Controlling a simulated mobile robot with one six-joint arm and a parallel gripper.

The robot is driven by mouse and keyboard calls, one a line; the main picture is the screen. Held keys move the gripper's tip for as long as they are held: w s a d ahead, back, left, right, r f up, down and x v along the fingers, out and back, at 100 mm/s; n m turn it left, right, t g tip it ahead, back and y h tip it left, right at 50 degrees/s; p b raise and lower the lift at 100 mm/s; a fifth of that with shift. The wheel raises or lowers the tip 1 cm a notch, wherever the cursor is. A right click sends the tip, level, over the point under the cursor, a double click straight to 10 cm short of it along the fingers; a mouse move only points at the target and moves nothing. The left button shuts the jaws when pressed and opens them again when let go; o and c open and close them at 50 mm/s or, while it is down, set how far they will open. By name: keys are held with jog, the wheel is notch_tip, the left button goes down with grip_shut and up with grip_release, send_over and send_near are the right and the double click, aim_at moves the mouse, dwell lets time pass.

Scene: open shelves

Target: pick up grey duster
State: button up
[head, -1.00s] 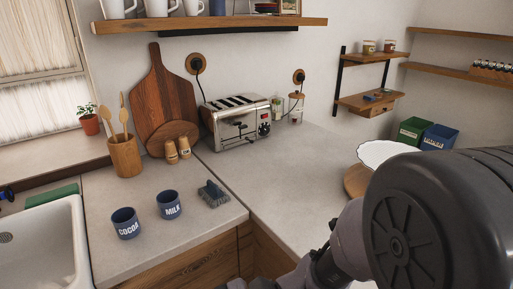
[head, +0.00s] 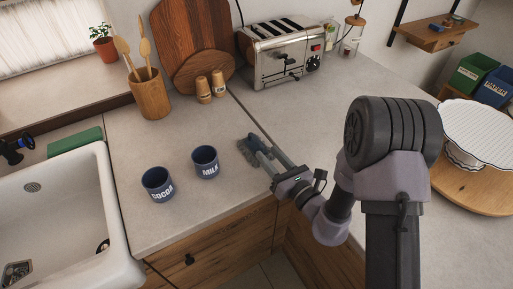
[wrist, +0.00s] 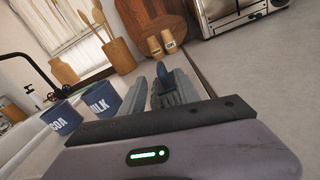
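The grey duster (head: 246,150), with a blue handle, lies on the worktop near its corner, right of the mugs. My gripper (head: 268,153) reaches low over the worktop edge towards it, and its fingers partly hide the duster. In the wrist view the two grey fingers stand apart, and the duster's blue handle (wrist: 163,73) shows between and beyond them. My gripper is open. I cannot tell whether a finger touches the duster.
The MILK mug (head: 206,162) and COCOA mug (head: 158,184) stand left of the duster. A sink (head: 62,218) is at left. A toaster (head: 280,54), boards and a utensil pot (head: 151,94) stand behind.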

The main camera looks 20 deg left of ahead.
aim_at(262, 147)
jog(key=b+x, duration=0.1)
jog(key=x, duration=0.4)
jog(key=shift+w+a, duration=0.2)
jog(key=shift+a, duration=0.05)
grip_shut()
notch_tip(262, 147, up, 4)
jog(key=shift+f+p, duration=0.1)
jog(key=shift+p, duration=1)
jog(key=s+d+r+p, duration=0.1)
jog(key=s+d+p, duration=0.5)
jog(key=s+d, duration=0.3)
jog(key=s, duration=0.4)
jog(key=shift+d+r+p, duration=0.15)
jog(key=shift+d+p, duration=0.15)
jog(key=shift+d, duration=0.05)
